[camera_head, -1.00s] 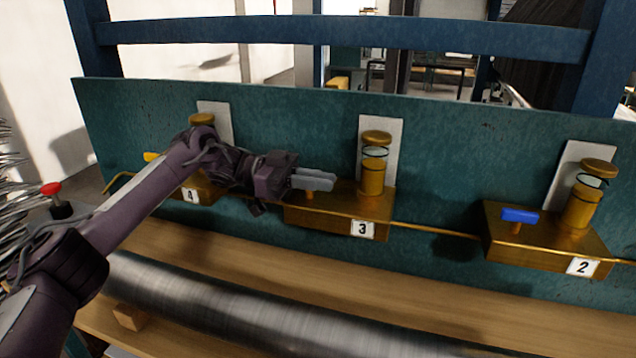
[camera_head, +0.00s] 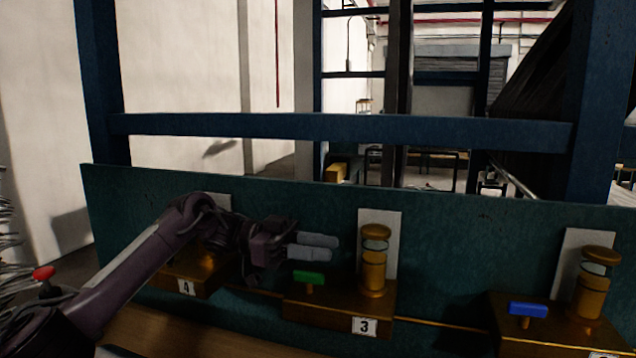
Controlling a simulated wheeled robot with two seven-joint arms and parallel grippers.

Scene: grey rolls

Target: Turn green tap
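The green tap (camera_head: 309,278) is a small T-shaped handle on top of the brass block labelled 3 (camera_head: 340,305). My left gripper (camera_head: 316,247) is just above and behind the green tap in the picture, pointing right, with its two grey fingers a small gap apart and nothing seen between them. I cannot tell whether the fingers touch the tap; the handle shows clear below them. My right gripper is not in view.
A blue tap (camera_head: 528,309) sits on another brass block at the right. Block 4 (camera_head: 187,287) is partly behind my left arm. Brass cylinders (camera_head: 374,262) stand beside the taps. A teal panel (camera_head: 470,245) backs them, with a blue beam (camera_head: 340,127) above.

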